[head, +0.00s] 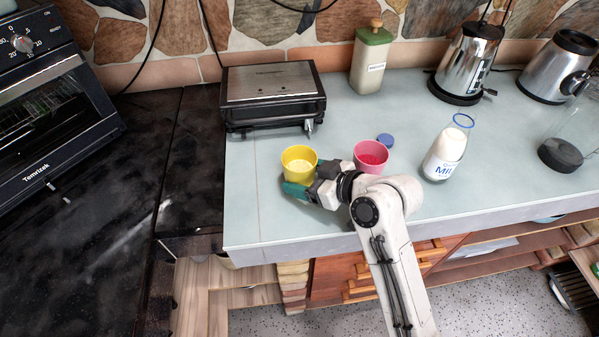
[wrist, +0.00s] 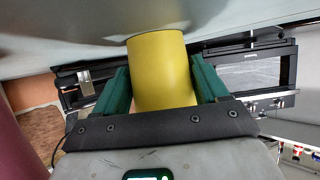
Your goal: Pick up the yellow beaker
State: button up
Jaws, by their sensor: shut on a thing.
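The yellow beaker (head: 299,159) is upright on the light counter near its front left in the head view. I cannot tell whether its base touches the counter. In the wrist view the beaker (wrist: 160,70) stands between the two green fingers. My gripper (head: 300,185) reaches it from the front right, with a green finger showing low in front of it. My gripper (wrist: 160,85) is shut on the beaker, one finger on each side. The far finger is mostly hidden in the head view.
A milk bottle (head: 446,150) stands further right. A silver grill (head: 271,95) is behind the beaker. Bare counter (head: 245,200) lies to the left.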

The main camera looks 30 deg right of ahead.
aim_at(314, 169)
jog(key=shift+r, duration=0.15)
jog(key=shift+r+b, duration=0.3)
jog(key=shift+r, duration=1.2)
jog(key=s+d+r+p, duration=0.2)
jog(key=s+r+p, duration=0.7)
jog(key=s, duration=0.4)
jog(key=shift+s+r+p, duration=0.3)
jog(key=shift+r+p, duration=0.05)
jog(key=shift+p, duration=0.15)
